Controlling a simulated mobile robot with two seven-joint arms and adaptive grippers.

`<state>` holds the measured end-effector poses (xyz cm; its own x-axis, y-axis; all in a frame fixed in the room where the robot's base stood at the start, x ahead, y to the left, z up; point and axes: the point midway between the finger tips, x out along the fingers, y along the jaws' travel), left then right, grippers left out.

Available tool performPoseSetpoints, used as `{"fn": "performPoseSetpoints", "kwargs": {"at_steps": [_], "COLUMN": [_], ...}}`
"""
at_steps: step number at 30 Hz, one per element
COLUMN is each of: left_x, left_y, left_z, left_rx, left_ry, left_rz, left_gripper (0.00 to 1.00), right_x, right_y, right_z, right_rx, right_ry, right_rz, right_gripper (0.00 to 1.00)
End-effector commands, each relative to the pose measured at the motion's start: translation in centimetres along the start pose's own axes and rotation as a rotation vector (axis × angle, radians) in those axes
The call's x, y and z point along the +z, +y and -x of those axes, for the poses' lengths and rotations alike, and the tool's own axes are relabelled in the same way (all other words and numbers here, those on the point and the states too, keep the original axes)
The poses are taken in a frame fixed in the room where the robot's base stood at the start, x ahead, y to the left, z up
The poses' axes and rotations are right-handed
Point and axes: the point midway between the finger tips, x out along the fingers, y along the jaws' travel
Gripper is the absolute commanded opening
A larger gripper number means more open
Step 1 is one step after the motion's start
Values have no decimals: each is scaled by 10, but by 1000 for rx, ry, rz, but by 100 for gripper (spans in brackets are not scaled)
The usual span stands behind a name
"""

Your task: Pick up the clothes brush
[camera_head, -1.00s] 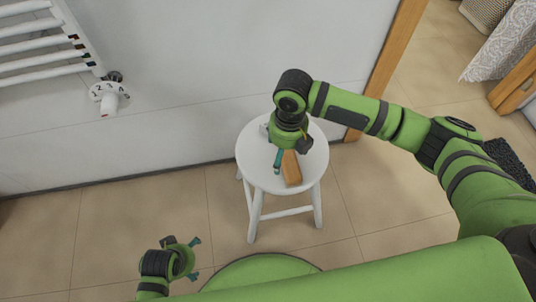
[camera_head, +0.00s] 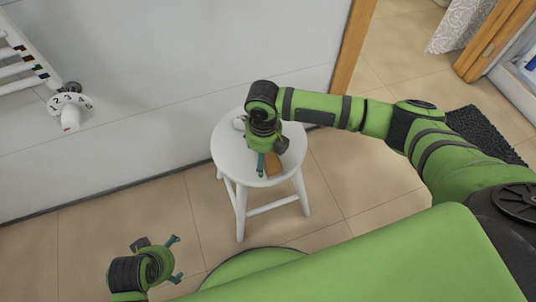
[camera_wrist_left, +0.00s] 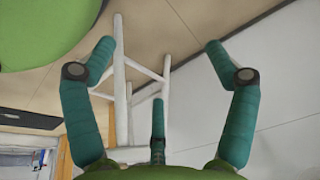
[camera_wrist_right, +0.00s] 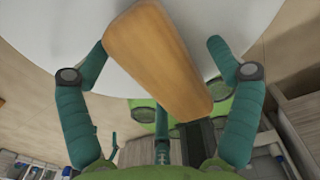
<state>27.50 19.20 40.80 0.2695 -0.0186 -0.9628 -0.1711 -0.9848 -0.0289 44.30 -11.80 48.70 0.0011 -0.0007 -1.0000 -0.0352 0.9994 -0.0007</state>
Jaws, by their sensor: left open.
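The clothes brush, with an orange-brown wooden body (camera_head: 274,167), lies on the round white stool (camera_head: 226,150), partly hidden under my right gripper (camera_head: 270,158). In the right wrist view the brush (camera_wrist_right: 160,60) lies slanted between the two teal fingers of this gripper (camera_wrist_right: 158,55). The left finger is close to the brush's edge, and a gap shows between the brush and the right finger. I cannot tell whether the left finger touches it. My left gripper (camera_head: 175,259) is open and empty, low at the front left, away from the stool.
A white radiator with a valve (camera_head: 70,104) is on the wall at left. A wooden door frame (camera_head: 352,50) and a dark mat (camera_head: 485,135) are at right. Tiled floor left of the stool is clear.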

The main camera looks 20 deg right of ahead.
Motion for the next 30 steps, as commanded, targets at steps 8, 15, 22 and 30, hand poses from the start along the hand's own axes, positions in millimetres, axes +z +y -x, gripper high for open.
{"fn": "performPoseSetpoints", "kwargs": {"at_steps": [8,15,22,30], "left_x": [0,0,1,18], "left_y": [0,0,0,3], "left_z": [0,0,-8,-43], "left_rx": [0,0,1,6], "left_ry": [0,1,-3,-34], "left_rz": [0,0,-2,-6], "left_gripper": [86,86,86,86], "right_x": [0,0,0,-9], "right_y": [0,0,0,-19], "right_z": [0,0,14,55], "right_rx": [-1,-1,0,-3], "right_ry": [1,1,-1,0], "right_rz": [0,0,-1,-5], "right_gripper": [24,24,24,24]}}
